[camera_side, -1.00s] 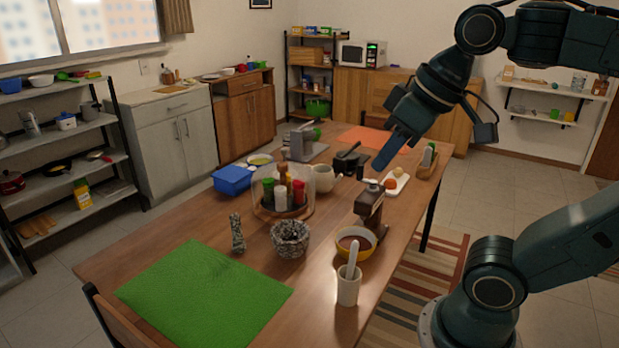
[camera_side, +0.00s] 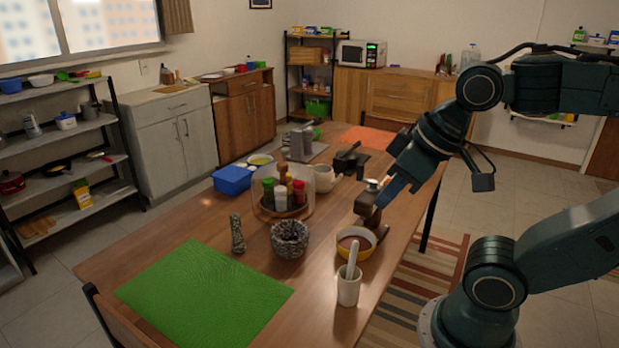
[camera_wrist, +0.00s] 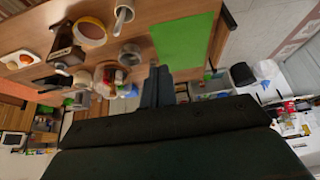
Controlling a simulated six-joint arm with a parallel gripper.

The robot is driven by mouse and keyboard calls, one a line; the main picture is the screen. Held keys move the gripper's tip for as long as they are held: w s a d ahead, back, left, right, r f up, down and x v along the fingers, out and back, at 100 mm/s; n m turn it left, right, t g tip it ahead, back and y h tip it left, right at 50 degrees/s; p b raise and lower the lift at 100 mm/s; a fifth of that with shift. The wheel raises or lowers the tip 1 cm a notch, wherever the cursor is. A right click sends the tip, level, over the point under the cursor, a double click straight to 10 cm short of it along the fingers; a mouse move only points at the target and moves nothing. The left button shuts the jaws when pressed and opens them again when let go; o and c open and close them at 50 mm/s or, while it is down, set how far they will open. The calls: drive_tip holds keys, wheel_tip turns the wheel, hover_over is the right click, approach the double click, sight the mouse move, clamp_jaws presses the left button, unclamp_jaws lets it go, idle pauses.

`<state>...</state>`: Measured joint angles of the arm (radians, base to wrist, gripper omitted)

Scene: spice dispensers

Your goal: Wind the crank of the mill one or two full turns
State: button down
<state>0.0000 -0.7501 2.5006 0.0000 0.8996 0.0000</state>
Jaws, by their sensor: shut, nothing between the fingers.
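The mill (camera_side: 367,205) is a dark brown wooden body with a silver top (camera_side: 372,185), standing near the table's right edge behind the yellow bowl. It also shows at the upper left of the wrist view (camera_wrist: 62,46). Its crank is small and partly covered by my fingers in the side view, so I cannot tell its exact angle. My gripper (camera_side: 384,202) is shut and empty, slanting down with its blue fingers right beside the mill's upper part. I cannot tell whether they touch it. The shut fingers also show in the wrist view (camera_wrist: 158,72).
A yellow bowl (camera_side: 371,249) of brown contents stands in front of the mill. A white cup with a pestle (camera_side: 348,290), a stone mortar (camera_side: 290,240) and a clear-walled spice carousel (camera_side: 265,210) stand nearby. The green mat (camera_side: 205,295) is bare.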

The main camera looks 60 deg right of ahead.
drive_tip(key=c, duration=1.6)
unclamp_jaws()
drive_tip(key=o, duration=0.3)
drive_tip(key=shift+w+d+r+m, duration=0.1)
drive_tip(key=shift+w+r+m, duration=0.1)
drive_tip(key=shift+m, duration=0.1)
drive_tip(key=w+d+r+m+g+h, duration=0.1)
drive_tip(key=w+d+r+m+g, duration=0.25)
drive_tip(key=w+d+m, duration=1.45)
drive_tip(key=d+f+m, duration=0.2)
drive_tip(key=d+m, duration=0.4)
drive_tip(key=w+d+f+m+g, duration=0.1)
drive_tip(key=d+f+m, duration=0.2)
drive_tip(key=d+m, duration=0.4)
drive_tip(key=d+f+m+g+y, duration=0.1)
drive_tip(key=d+f+m, duration=0.2)
drive_tip(key=d+m, duration=0.3)
drive_tip(key=shift+w+d+f+m, duration=0.1)
drive_tip(key=shift+w+d+m, duration=0.1)
drive_tip(key=shift+m, duration=0.2)
drive_tip(key=shift+f, duration=0.15)
